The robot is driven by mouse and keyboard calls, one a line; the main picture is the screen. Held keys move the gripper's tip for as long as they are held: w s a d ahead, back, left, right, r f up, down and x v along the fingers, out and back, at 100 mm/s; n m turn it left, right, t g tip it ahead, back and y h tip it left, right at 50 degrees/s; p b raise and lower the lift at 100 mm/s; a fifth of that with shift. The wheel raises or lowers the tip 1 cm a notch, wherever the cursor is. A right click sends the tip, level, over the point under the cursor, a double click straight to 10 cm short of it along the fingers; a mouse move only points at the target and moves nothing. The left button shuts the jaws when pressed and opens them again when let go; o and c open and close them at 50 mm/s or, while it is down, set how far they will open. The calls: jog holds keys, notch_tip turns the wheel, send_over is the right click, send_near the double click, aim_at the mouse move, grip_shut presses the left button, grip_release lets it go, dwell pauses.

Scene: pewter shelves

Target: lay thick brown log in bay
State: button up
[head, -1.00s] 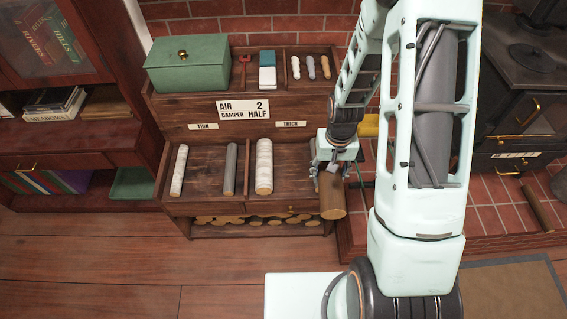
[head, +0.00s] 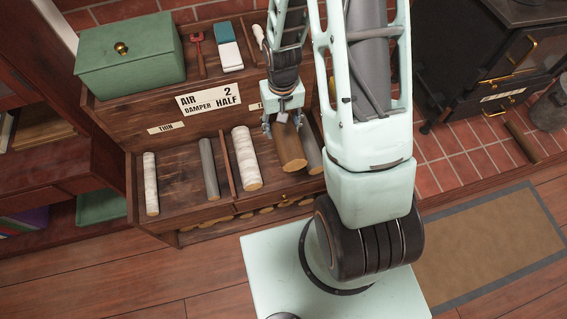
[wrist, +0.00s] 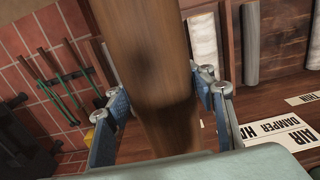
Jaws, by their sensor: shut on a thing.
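The thick brown log (head: 290,148) is in my gripper (head: 281,127), over the right-hand bay of the wooden log shelf (head: 190,207). It lies lengthwise, near end towards the front edge; I cannot tell whether it touches the bay floor. In the wrist view the brown log (wrist: 160,60) runs between the two fingers (wrist: 158,112). A thick white-barked log (head: 246,158) lies to its left in the same bay, and a grey log (head: 311,152) shows close to its right. The label above this bay is mostly hidden behind my arm.
A divider (head: 227,165) separates the left bay, labelled THIN (head: 166,128), which holds a thin white log (head: 151,183) and a thin grey log (head: 209,168). A green box (head: 130,55) stands on top. A black stove (head: 490,60) is at right.

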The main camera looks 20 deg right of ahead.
jog(key=s+f+b, duration=0.3)
jog(key=f+b, duration=1.1)
jog(key=b, duration=0.5)
jog(key=shift+s, duration=0.15)
jog(key=shift+d, duration=0.1)
jog(key=shift+w+f+b, duration=1.75)
jog(key=shift+w+f, duration=0.5)
jog(key=shift+w, duration=3.3)
jog(key=shift+w+f+b, duration=0.15)
jog(key=shift+f+b, duration=0.85)
jog(key=shift+f, duration=0.5)
jog(key=shift+w+f+b, duration=0.15)
jog(key=shift+f+b, duration=0.8)
jog(key=shift+f, duration=0.5)
jog(key=shift+w+f+b, duration=0.15)
jog(key=shift+f+b, duration=0.85)
jog(key=shift+f, duration=0.5)
jog(key=o, duration=1.9)
jog(key=shift+s, duration=0.1)
